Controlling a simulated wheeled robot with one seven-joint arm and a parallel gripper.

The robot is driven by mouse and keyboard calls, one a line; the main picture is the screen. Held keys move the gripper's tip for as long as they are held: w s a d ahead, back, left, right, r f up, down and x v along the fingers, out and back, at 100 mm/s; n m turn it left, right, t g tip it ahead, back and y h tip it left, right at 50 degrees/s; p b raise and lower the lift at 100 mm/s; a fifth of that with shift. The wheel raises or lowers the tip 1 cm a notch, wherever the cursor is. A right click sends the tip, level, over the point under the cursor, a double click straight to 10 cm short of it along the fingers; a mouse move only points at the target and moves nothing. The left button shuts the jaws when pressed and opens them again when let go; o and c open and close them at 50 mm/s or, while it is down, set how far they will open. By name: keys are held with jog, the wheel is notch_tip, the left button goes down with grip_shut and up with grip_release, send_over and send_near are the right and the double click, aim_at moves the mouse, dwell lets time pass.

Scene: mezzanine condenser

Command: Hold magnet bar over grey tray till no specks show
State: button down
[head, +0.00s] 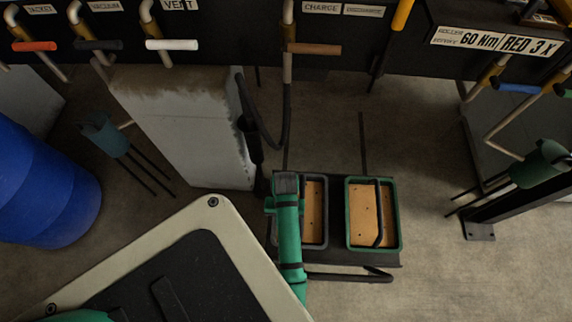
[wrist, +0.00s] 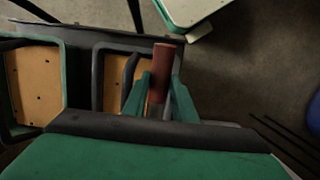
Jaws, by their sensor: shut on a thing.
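In the head view my arm hides the gripper's fingers and the bar.
A green-rimmed tray (head: 401,222) with dark specks and a curved dark handle stands right of the grey tray. Both sit on a dark stand (head: 340,268). A pale block (head: 185,125) with a hanging dark hose stands behind left. A blue drum (head: 45,185) is far left.

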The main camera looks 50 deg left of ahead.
jog(key=w+a+x, duration=0.1)
jog(key=a+x, duration=0.1)
jog(key=x, duration=1)
jog(key=shift+w+f, duration=0.25)
jog(key=shift+w, duration=0.1)
dwell(0.4)
jog(key=shift+r, duration=0.15)
dwell(2.1)
jog(key=shift+s+d+r+v, duration=0.1)
jog(key=shift+s+d+v, duration=0.25)
jog(key=shift+v, duration=1.75)
jog(key=shift+s+d+r+v, duration=0.1)
jog(key=shift+s+d+v, duration=0.2)
jog(key=shift+v, duration=1.8)
jog(key=shift+s+d+r+v, duration=0.1)
jog(key=shift+s+d+v, duration=0.2)
jog(key=shift+v, duration=1.8)
jog(key=shift+w+d+f, duration=0.1)
jog(key=shift+w+d, duration=0.05)
